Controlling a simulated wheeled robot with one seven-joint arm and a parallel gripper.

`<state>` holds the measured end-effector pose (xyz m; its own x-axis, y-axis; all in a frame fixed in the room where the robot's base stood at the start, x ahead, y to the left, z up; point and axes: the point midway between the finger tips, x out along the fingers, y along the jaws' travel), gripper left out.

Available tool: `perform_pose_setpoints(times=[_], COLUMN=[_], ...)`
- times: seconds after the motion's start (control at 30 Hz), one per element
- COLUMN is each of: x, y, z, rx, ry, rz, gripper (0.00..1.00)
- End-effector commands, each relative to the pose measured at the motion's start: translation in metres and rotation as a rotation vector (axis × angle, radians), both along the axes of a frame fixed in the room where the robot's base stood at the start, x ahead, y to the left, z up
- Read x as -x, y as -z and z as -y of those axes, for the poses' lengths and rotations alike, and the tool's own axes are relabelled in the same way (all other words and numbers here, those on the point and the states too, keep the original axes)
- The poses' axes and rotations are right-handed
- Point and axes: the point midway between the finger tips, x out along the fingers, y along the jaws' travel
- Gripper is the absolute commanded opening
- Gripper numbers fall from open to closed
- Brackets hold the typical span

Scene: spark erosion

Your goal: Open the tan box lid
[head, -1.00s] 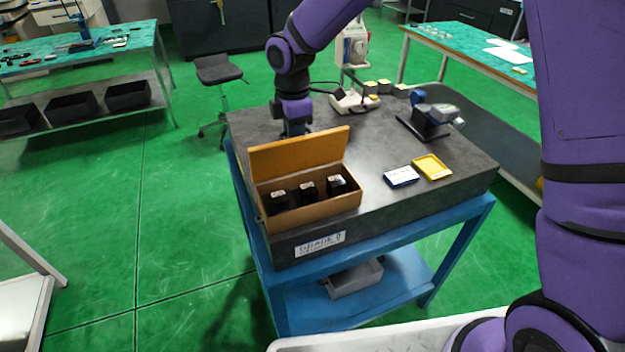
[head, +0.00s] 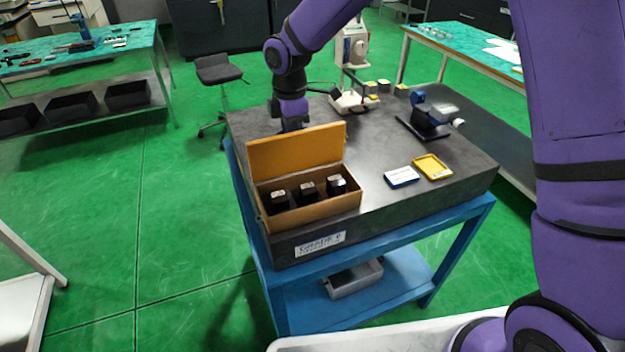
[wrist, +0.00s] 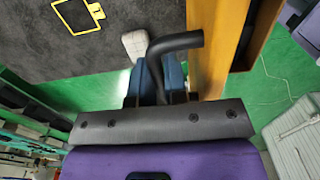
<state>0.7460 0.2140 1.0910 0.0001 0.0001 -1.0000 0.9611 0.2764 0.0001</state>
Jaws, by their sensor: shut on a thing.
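The tan box (head: 315,212) stands at the near left corner of the dark table, with several black blocks with light tops in its compartments. Its lid (head: 296,150) stands raised along the back edge, well clear of the opening. My gripper is mostly hidden behind the lid in the head view. In the wrist view my gripper (wrist: 160,80) is shut on a dark bent handle (wrist: 178,42), which reaches to the lid's outer side. The lid (wrist: 208,45) shows nearly edge-on just right of the fingers.
A blue-and-white packet (head: 401,177) and a yellow tray (head: 433,167) lie right of the box. A dark clamp-like device (head: 430,120) and a white-based stand (head: 352,101) stand farther back. The tabletop between them is clear.

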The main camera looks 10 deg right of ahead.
Motion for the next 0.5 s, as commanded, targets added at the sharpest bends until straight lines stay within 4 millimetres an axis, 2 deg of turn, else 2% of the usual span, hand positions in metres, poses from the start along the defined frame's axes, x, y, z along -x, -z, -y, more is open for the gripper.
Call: perform_pose_setpoints(times=[0.5], x=[-0.015], y=[0.011], z=[-0.004], rx=[0.000], ry=[-0.001], rz=[0.000], gripper=[0.02])
